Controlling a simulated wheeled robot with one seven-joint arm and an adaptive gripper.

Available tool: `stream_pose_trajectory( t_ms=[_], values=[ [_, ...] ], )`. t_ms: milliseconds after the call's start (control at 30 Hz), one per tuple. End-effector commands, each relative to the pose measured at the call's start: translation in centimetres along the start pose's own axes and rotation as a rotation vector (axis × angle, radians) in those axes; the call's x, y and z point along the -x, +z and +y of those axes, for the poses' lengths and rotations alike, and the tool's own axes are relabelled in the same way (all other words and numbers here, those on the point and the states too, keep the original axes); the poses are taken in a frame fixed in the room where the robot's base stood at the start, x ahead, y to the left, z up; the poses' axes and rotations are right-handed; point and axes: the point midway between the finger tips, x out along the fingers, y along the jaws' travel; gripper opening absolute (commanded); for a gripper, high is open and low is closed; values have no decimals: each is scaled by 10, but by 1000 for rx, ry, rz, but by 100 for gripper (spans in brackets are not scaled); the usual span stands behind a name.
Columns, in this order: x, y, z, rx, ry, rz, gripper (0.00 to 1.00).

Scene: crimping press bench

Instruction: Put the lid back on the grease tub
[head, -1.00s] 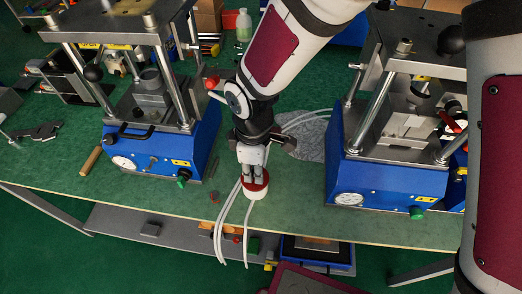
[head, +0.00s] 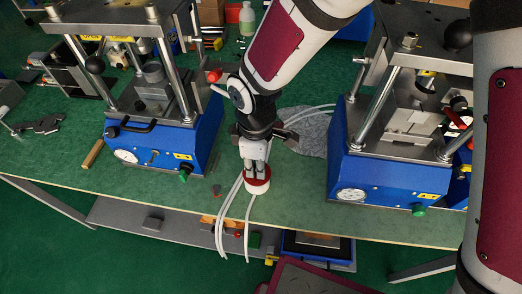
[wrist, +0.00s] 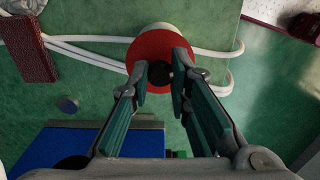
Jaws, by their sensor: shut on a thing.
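The red lid (wrist: 150,42) is a round disc with a black knob (wrist: 158,73) at its middle in the wrist view. My gripper (wrist: 160,78) is closed around the knob, pointing down. In the head view my gripper (head: 257,172) holds the red lid right at the top of the white grease tub (head: 257,189), near the bench's front edge. In the wrist view part of the white tub (wrist: 221,42) shows past the lid's upper right side; the lid covers the rest. I cannot tell whether the lid touches the rim.
White hoses (head: 224,225) run beside the tub and over the bench edge. Blue presses stand left (head: 190,150) and right (head: 390,185). A grey cloth (head: 310,135) lies behind. A small dark round thing (head: 216,190) sits left of the tub on bare green bench.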

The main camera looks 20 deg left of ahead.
Motion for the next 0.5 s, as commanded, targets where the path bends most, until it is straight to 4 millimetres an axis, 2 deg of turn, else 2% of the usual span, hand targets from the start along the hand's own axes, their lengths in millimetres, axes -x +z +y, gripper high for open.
stream_pose_trajectory(
  t_ms=[367,400,500],
  values=[
    [0,0,0,0,0,0,1],
    [0,0,0,0,0,0,22],
    [0,0,0,0,0,0,41]
  ],
)
